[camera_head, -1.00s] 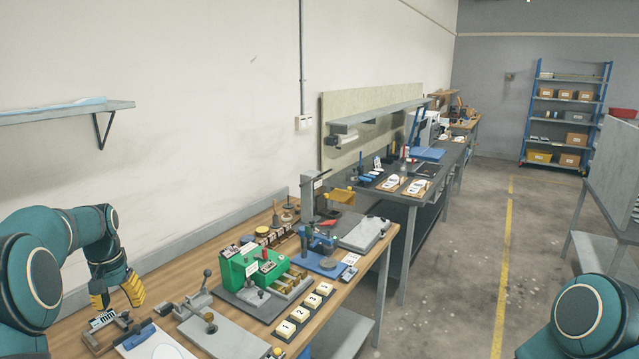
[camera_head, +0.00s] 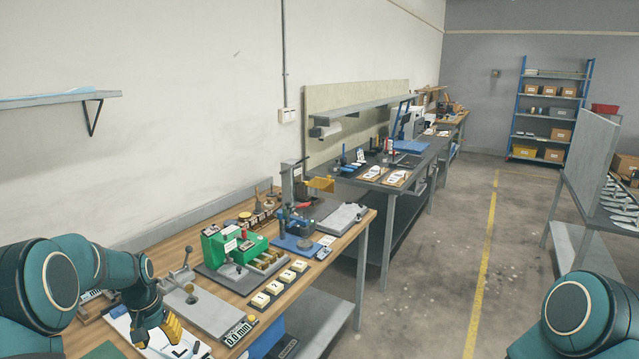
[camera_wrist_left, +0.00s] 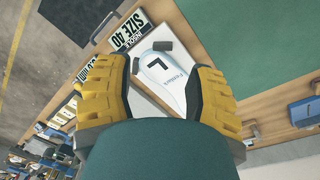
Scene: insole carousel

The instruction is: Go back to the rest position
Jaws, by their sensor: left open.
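My left gripper (camera_head: 160,335) hangs over the near end of the wooden workbench (camera_head: 345,222), with its yellow fingers pointing down. In the left wrist view the same gripper (camera_wrist_left: 160,85) is open, its yellow fingers apart with nothing held between them.
On the bench are a green fixture (camera_head: 233,247), a lever device (camera_head: 186,258), numbered tiles (camera_head: 280,287) and a blue-based press (camera_head: 298,243). A grey wall shelf (camera_head: 60,97) hangs at left. The floor between has free room.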

